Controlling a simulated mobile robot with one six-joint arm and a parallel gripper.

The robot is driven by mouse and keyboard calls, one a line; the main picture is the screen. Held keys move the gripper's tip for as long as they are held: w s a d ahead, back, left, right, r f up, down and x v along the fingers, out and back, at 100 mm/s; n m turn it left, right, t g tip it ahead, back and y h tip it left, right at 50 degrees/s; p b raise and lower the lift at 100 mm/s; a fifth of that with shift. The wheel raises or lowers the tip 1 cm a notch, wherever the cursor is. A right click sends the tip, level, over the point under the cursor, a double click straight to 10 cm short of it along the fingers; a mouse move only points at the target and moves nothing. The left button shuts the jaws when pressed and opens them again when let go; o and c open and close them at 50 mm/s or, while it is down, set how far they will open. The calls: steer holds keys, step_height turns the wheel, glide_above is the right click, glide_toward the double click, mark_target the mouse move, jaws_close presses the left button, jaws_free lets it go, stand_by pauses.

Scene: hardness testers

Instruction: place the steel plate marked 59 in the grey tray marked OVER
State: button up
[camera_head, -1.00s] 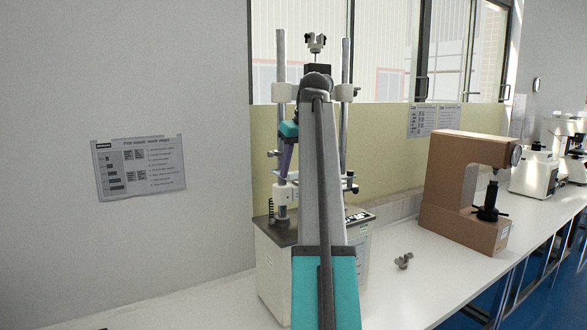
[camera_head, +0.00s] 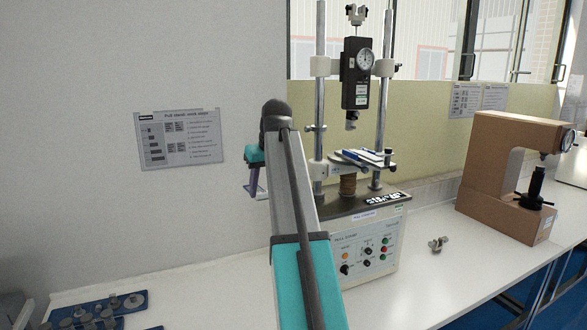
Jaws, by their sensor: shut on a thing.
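My gripper (camera_head: 257,191) hangs at the end of my arm, left of the pull tester and in front of the grey wall. It is small here and partly hidden by my arm. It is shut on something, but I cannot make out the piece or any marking. I cannot identify the steel plate marked 59 in view. I see no grey tray marked OVER. A grey object (camera_head: 14,309) is cut off at the lower left edge, and I cannot tell what it is.
Blue boards (camera_head: 136,302) with several small grey pieces lie at the lower left of the white bench (camera_head: 205,292). The pull tester (camera_head: 371,243) stands right of my arm. A small metal part (camera_head: 437,244) and a brown tester (camera_head: 487,180) are further right.

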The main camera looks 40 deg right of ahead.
steer(key=w+a+f+n, duration=0.1)
steer(key=a+f, duration=0.6)
steer(key=a, duration=0.5)
steer(key=w+a+f, duration=0.1)
steer(key=a+f, duration=0.6)
steer(key=a, duration=0.5)
steer(key=w+a+f+n+b, duration=0.1)
steer(key=a+f, duration=0.6)
steer(key=a, duration=0.5)
steer(key=shift+a+f+n+y, duration=0.2)
steer(key=shift+f+n+y, duration=0.1)
steer(key=shift+y, duration=0.1)
steer(key=shift+s, duration=0.15)
